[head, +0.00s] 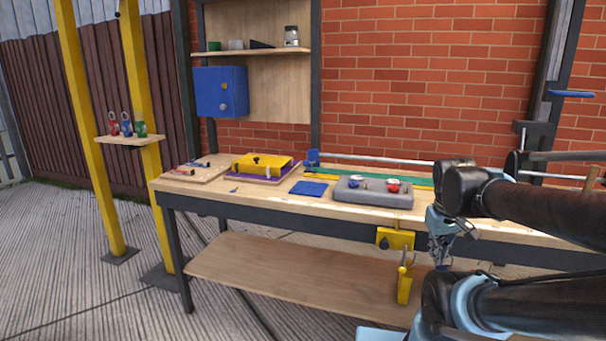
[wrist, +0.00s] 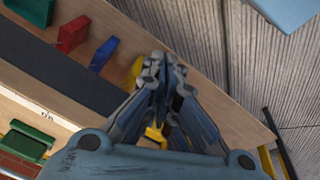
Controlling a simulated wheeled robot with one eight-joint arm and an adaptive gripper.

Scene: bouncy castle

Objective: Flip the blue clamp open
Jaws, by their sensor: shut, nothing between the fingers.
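On the bench, a grey block (head: 373,200) carries a small blue-and-silver piece (head: 358,183) and a red-and-silver piece (head: 392,186). The blue piece looks like a clamp, but it is too small to tell its position. Another blue clamp-like end (head: 312,158) sits on a long metal bar at the back of the bench. My gripper (head: 440,262) hangs in front of the bench's front edge, right of the grey block and apart from it. In the wrist view my gripper (wrist: 163,62) has its fingertips together and empty. A blue upright piece (wrist: 103,53) shows left of the fingertips.
In the wrist view, a red piece (wrist: 72,33) and a yellow piece (wrist: 133,72) stand near the blue one on a wooden board. A yellow fixture (head: 395,238) hangs at the bench front. A yellow box (head: 262,163) and blue cloth-like square (head: 309,188) lie left.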

